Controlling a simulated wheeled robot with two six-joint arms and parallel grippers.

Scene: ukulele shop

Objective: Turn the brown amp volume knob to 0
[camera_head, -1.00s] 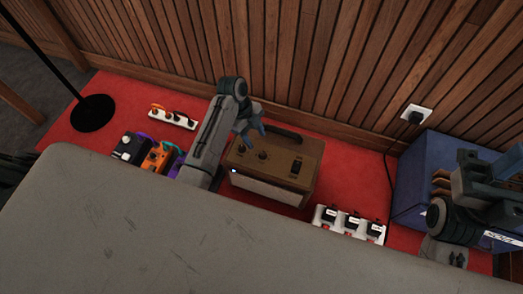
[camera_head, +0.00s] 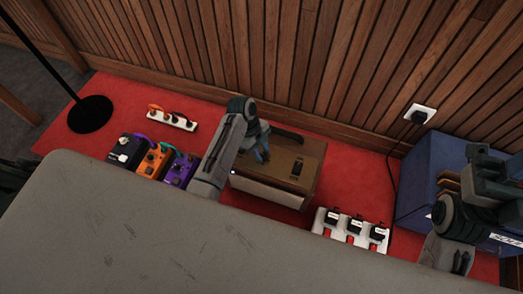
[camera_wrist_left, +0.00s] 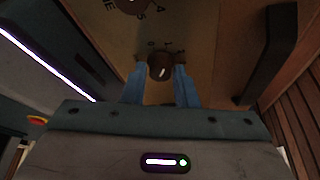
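The brown amp (camera_head: 275,187) stands on the red carpet against the slatted wall. My left gripper (camera_head: 262,156) reaches down over its top panel and hides the knob there in the head view. In the left wrist view a dark brown knob (camera_wrist_left: 160,67) with a short white pointer mark sits between the two blue fingers of my left gripper (camera_wrist_left: 161,76). One finger is on each side, very close to it; I cannot tell whether they press on it. Part of another knob (camera_wrist_left: 130,5) shows at the top edge. My right arm's end is at the right of the head view; its finger gap is unclear.
Black, orange and purple pedals (camera_head: 155,158) lie left of the amp. A white power strip (camera_head: 172,120) is behind them. A white strip with red switches (camera_head: 349,231) lies to the right, near a blue box (camera_head: 432,170). A grey surface (camera_head: 150,230) fills the foreground.

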